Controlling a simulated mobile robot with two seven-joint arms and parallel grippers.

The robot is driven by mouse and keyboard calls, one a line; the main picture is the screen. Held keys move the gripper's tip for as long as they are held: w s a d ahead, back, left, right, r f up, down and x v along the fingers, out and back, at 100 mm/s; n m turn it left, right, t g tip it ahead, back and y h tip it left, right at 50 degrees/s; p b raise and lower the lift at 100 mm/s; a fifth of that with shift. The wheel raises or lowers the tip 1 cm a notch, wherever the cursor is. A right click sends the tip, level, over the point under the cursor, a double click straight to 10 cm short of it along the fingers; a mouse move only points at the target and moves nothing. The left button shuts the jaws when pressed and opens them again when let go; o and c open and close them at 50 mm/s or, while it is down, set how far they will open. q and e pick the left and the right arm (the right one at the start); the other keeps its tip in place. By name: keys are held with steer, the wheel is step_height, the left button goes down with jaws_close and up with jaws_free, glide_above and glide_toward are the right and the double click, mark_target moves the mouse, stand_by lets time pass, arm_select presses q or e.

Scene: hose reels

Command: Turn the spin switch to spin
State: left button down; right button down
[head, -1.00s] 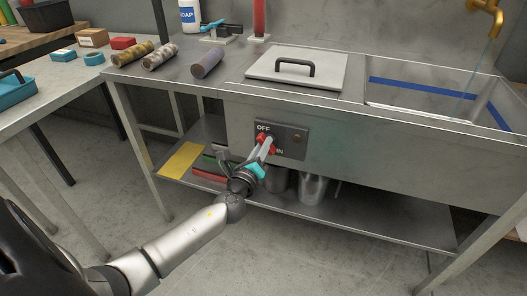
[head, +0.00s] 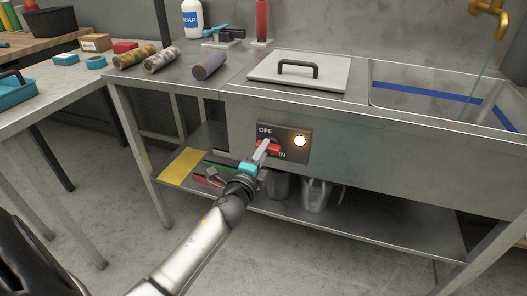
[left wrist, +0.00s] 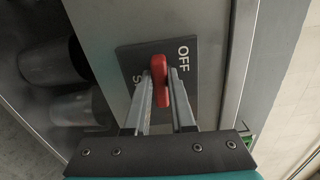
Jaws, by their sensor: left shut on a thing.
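The spin switch is a red handle (head: 268,147) on a dark panel (head: 286,150) on the steel bench front. In the head view the handle lies roughly level across the panel. My left gripper (head: 262,150) is at the handle. In the left wrist view the red handle (left wrist: 160,80) sits between my two fingers, and the left gripper (left wrist: 162,95) is shut on it. My right gripper is not seen.
A grey lid (head: 299,72) with a black handle lies on the bench, left of a sink (head: 440,98) with running water. Several rolls lie on the bench top. Metal pots (head: 316,195) and a yellow sheet (head: 183,166) lie on the lower shelf.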

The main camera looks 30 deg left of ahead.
arm_select(q)
steer(key=shift+f+n, duration=0.1)
steer(key=shift+n, duration=0.4)
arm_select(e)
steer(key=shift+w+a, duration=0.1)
arm_select(q)
steer(key=c, duration=0.8)
jaws_free()
steer(key=shift+o, duration=0.2)
steer(key=p+v, duration=0.1)
steer(key=v, duration=1.4)
steer(key=shift+p, duration=0.35)
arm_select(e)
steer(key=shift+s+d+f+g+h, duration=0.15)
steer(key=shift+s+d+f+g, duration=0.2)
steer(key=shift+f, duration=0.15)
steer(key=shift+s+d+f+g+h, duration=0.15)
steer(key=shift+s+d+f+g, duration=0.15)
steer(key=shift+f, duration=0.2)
arm_select(q)
steer(key=shift+s+d, duration=0.1)
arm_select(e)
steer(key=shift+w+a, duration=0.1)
